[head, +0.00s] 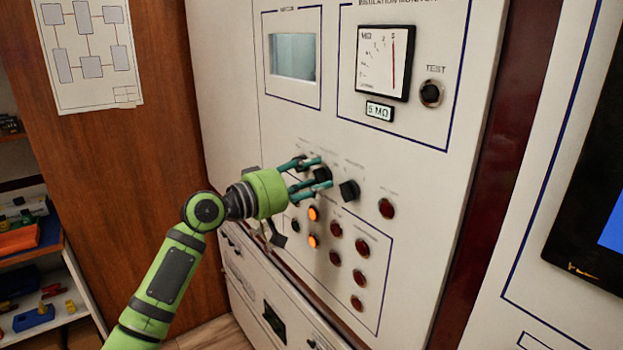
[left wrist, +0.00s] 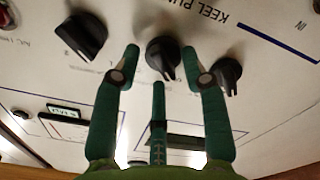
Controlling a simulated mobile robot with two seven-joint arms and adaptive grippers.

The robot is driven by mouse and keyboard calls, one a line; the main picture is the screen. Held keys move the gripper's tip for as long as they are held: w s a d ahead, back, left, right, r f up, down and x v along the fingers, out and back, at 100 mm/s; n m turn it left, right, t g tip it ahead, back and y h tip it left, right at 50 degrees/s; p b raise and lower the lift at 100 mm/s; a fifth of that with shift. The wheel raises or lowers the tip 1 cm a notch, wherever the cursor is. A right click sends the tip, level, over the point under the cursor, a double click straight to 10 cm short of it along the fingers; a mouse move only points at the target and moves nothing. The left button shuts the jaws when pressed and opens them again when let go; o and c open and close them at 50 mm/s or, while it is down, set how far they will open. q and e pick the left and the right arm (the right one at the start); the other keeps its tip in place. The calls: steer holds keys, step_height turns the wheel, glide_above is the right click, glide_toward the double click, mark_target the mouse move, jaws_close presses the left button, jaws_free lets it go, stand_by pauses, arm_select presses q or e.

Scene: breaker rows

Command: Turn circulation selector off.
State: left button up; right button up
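A row of black selector knobs sits on the white cabinet panel. The middle knob (head: 322,173) lies between the fingers of my left gripper (head: 308,175) in the head view. In the left wrist view, which is upside down, the middle knob (left wrist: 163,56) stands between the two long green fingertips of the gripper (left wrist: 161,52), with small visible gaps. A third finger shows below it. A larger black knob (left wrist: 82,37) and a smaller one (left wrist: 228,76) flank it. Their labels are too small to read, so I cannot tell which is the circulation selector. My right gripper is out of view.
Below the knobs are lit orange lamps (head: 313,214) and several dark red lamps (head: 362,248). Above are an insulation meter (head: 383,62), a TEST button (head: 431,94) and a small screen (head: 292,56). A shelf (head: 60,318) with coloured parts stands at the left.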

arm_select(q)
steer(key=v, duration=1.2)
steer(key=shift+f, duration=0.1)
